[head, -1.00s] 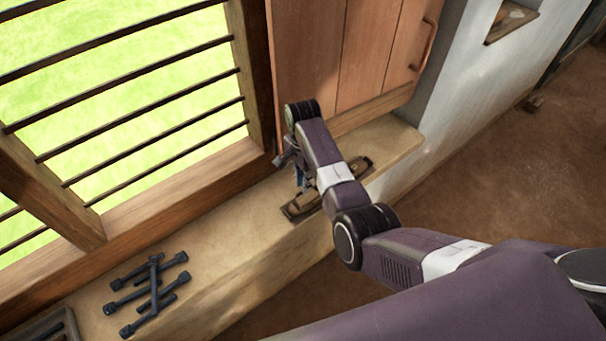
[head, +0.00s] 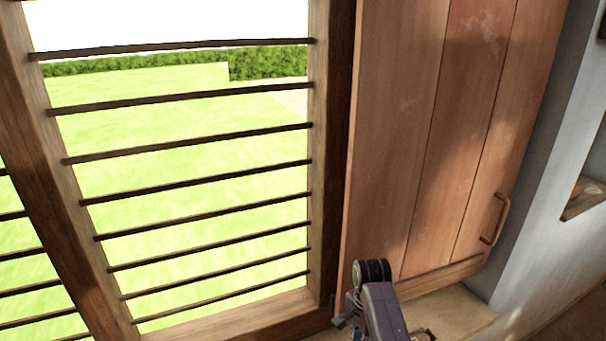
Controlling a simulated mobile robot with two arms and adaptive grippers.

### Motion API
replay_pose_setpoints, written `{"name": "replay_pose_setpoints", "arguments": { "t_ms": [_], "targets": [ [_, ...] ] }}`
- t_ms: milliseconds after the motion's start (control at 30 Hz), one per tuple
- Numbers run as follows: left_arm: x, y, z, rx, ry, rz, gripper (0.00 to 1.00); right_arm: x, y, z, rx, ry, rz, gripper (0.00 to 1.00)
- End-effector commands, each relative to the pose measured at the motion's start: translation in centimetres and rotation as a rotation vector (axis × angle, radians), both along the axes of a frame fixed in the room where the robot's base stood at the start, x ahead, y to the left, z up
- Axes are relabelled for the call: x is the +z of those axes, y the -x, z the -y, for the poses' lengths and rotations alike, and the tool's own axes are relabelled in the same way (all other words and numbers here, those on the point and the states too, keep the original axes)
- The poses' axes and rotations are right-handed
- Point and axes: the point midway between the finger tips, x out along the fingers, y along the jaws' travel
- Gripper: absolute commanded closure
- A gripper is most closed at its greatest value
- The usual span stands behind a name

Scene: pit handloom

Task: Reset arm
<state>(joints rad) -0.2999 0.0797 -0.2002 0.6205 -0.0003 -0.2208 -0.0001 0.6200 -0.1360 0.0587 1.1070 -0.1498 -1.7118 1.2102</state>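Part of my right gripper (head: 346,318) shows at the arm's left side, just above the sill. Its fingertips are cut off by the bottom edge, so I cannot tell whether it is open or shut, or whether it holds anything. My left gripper is not in view.
A barred window (head: 200,190) with a wooden frame fills the left, with grass outside. The shutter has a handle (head: 497,220) at its lower right. A bare sill (head: 455,312) runs below it. A pale wall (head: 545,210) with a niche stands at the right.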

Motion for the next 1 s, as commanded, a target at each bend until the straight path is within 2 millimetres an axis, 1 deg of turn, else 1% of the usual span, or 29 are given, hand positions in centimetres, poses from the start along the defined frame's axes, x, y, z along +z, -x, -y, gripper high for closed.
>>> {"name": "replay_pose_setpoints", "arguments": {
  "t_ms": [33,67,167,200,267,300,367,400,467,500,600,700,800,1000],
  "targets": [
    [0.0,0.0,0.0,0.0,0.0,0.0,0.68,-1.0,1.1,0.7,0.029,0.007,0.005,0.87],
    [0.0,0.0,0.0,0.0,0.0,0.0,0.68,-1.5,1.8,1.2,0.054,0.011,0.011,0.87],
    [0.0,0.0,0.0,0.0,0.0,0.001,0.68,-3.1,4.6,2.7,0.17,0.032,0.04,0.87],
    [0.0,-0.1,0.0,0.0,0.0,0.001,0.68,-3.7,6.0,3.3,0.227,0.044,0.054,0.87],
    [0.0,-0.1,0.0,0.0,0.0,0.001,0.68,-4.2,8.1,4.0,0.317,0.06,0.073,0.87],
    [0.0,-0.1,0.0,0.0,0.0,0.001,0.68,-4.5,9.5,4.5,0.378,0.071,0.086,0.87],
    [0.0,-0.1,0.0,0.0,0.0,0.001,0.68,-4.7,11.7,5.0,0.47,0.089,0.103,0.87],
    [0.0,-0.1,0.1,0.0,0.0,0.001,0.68,-4.7,13.2,5.2,0.535,0.101,0.114,0.87],
    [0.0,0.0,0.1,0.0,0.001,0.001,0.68,-4.5,15.5,5.4,0.635,0.118,0.129,0.87],
    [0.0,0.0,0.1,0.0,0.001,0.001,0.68,-4.2,17.0,5.5,0.702,0.13,0.14,0.87],
    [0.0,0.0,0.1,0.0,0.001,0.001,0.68,-3.2,20.5,5.3,0.859,0.151,0.165,0.87],
    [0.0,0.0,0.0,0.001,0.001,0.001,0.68,-2.1,22.9,4.9,0.976,0.166,0.185,0.87],
    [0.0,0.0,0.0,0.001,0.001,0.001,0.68,-1.0,24.9,4.5,1.07,0.177,0.2,0.87],
    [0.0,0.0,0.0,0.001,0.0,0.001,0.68,0.9,27.9,3.8,1.216,0.19,0.229,0.87]
  ]
}}
